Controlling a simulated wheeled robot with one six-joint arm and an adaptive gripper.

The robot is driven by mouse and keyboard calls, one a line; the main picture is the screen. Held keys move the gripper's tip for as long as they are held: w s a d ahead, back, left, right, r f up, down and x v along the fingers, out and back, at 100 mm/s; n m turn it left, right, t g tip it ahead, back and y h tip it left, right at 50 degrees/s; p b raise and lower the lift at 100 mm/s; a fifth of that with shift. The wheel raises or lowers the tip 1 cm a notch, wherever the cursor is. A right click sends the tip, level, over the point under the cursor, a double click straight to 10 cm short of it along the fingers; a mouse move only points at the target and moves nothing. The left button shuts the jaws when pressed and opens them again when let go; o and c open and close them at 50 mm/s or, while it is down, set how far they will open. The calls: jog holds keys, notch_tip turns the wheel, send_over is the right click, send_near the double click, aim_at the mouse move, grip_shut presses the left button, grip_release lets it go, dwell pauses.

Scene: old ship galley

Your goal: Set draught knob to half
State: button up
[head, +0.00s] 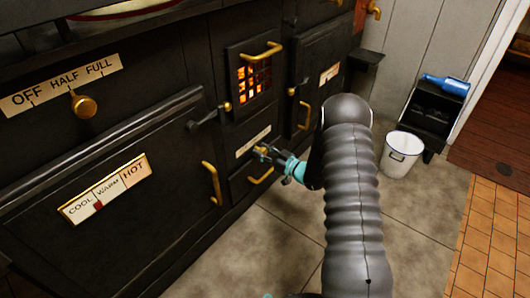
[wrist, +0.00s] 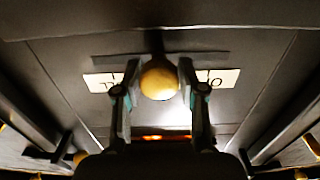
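A small brass knob (wrist: 160,82) sits over a pale label strip on the stove front in the wrist view. The label (head: 253,142) also shows in the head view, on the low panel below the fire grate; its words are too small or covered to read. My gripper (head: 263,152) is at this knob. In the wrist view its two fingers (wrist: 159,80) stand on either side of the knob, very close to it; whether both press on it I cannot tell. Another brass knob (head: 83,104) sits under a plate marked OFF, HALF, FULL (head: 62,85) at upper left, apart from my gripper.
A COOL, WARM, HOT plate (head: 104,188) is on the oven door, with a brass handle (head: 211,184) nearby. Another brass handle (head: 261,176) is just below my gripper. A white bucket (head: 401,154) and a blue bottle (head: 446,84) are at right. The floor in front is clear.

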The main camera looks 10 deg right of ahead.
jog(key=shift+o, duration=1)
jog(key=v, duration=1.2)
